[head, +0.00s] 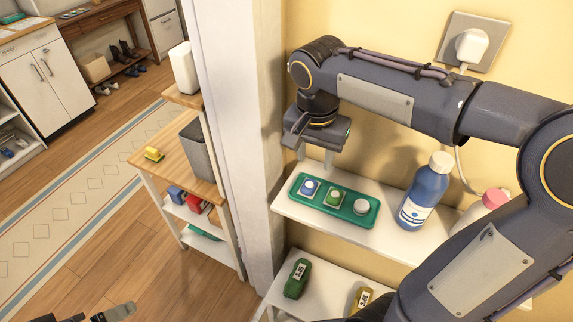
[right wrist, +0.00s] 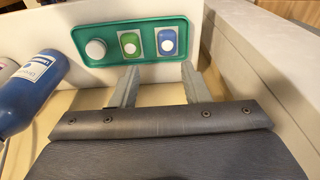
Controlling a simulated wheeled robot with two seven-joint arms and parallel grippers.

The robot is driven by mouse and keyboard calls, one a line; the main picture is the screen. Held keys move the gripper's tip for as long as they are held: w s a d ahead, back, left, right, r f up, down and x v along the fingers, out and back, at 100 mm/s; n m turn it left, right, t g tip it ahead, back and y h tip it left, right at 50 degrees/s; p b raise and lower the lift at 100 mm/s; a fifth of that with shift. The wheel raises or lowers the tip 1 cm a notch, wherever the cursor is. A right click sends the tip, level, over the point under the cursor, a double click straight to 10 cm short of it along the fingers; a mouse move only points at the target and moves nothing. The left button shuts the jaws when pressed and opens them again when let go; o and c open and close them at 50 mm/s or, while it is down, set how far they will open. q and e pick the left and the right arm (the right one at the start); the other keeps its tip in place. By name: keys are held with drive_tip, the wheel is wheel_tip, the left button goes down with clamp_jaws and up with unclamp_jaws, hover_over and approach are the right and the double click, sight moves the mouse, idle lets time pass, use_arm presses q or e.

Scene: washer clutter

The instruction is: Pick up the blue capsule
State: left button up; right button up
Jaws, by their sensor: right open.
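The blue capsule (head: 309,188), with a white label, lies at the left end of a green tray (head: 358,216) on the upper white shelf. It also shows in the right wrist view (right wrist: 167,41) at the tray's right end. A green capsule (head: 335,197) and a round white-topped item (head: 361,206) lie beside it in the tray. My right gripper (head: 316,157) is open and empty, above the tray's left end, apart from the capsule. In the right wrist view its fingers (right wrist: 160,69) point toward the tray. Part of my left gripper (head: 118,312) shows at the bottom left; its jaws are unclear.
A blue bottle (head: 423,192) and a pinkish bottle (head: 488,207) stand right of the tray. A white post (head: 240,130) rises close left of the shelf. Green (head: 297,279) and yellow (head: 362,299) items lie on the lower shelf. A wooden-topped unit (head: 180,160) stands beyond the post.

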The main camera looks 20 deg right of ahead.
drive_tip(key=w, duration=0.1)
hover_over(309, 190)
drive_tip(key=s, duration=0.1)
drive_tip(key=f, duration=0.6)
drive_tip(key=shift+a+f+p, duration=0.15)
drive_tip(key=shift+a+p, duration=0.15)
drive_tip(key=shift+a, duration=0.05)
drive_tip(key=shift+w+d+f+p, duration=0.1)
drive_tip(key=shift+f+p, duration=0.1)
drive_tip(key=shift+f, duration=0.7)
drive_tip(key=shift+w+d+f+p, duration=0.1)
drive_tip(key=shift+w+f+p, duration=0.1)
drive_tip(key=shift+f, duration=0.7)
drive_tip(key=shift+w+f+p, duration=0.1)
drive_tip(key=shift+f+p, duration=0.1)
drive_tip(key=shift+f, duration=0.7)
use_arm(q)
drive_tip(key=shift+w+r, duration=0.25)
drive_tip(key=shift+r, duration=0.75)
use_arm(e)
drive_tip(key=shift+c, duration=0.3)
drive_tip(key=c, duration=0.7)
drive_tip(key=shift+r, duration=0.1)
